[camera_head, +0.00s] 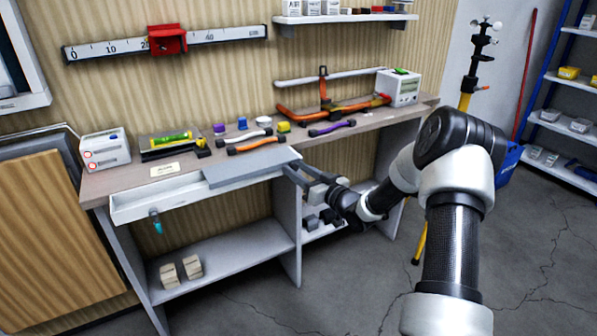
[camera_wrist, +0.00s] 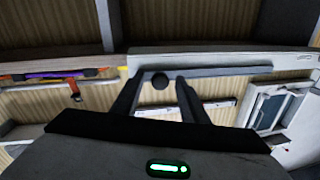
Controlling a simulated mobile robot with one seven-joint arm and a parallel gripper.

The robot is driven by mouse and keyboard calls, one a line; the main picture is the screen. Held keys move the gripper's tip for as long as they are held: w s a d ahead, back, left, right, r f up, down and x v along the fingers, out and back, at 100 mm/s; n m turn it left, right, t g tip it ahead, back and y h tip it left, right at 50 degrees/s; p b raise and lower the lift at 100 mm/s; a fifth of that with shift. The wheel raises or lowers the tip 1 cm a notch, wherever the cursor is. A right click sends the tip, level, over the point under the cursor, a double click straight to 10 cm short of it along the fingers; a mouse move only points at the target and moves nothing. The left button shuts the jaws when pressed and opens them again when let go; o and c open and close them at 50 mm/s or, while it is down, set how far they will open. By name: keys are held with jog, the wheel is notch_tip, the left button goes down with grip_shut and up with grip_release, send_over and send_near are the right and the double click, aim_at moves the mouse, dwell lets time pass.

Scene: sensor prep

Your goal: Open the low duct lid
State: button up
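The low duct is a long white trough (camera_head: 150,204) along the front edge of the workbench. Its flat grey lid (camera_head: 250,163) lies over the right part, and the left part of the trough is uncovered. My gripper (camera_head: 294,170) is at the lid's right end; the head view does not settle whether it touches. In the wrist view my gripper (camera_wrist: 160,80) has its two dark fingers apart. A grey bar (camera_wrist: 225,71), perhaps the lid's edge, runs beyond the fingertips.
The workbench (camera_head: 93,188) carries a white meter box (camera_head: 105,149), coloured-handled tools (camera_head: 256,144) and an orange clamp (camera_head: 330,107). A teal item (camera_head: 155,221) hangs below the trough. Wooden blocks (camera_head: 192,266) stand on the lower shelf. The floor (camera_head: 350,285) in front is clear.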

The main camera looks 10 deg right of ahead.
jog(key=p+v, duration=0.2)
jog(key=v, duration=1.5)
jog(key=shift+s+d+p, duration=0.2)
jog(key=shift+p, duration=0.1)
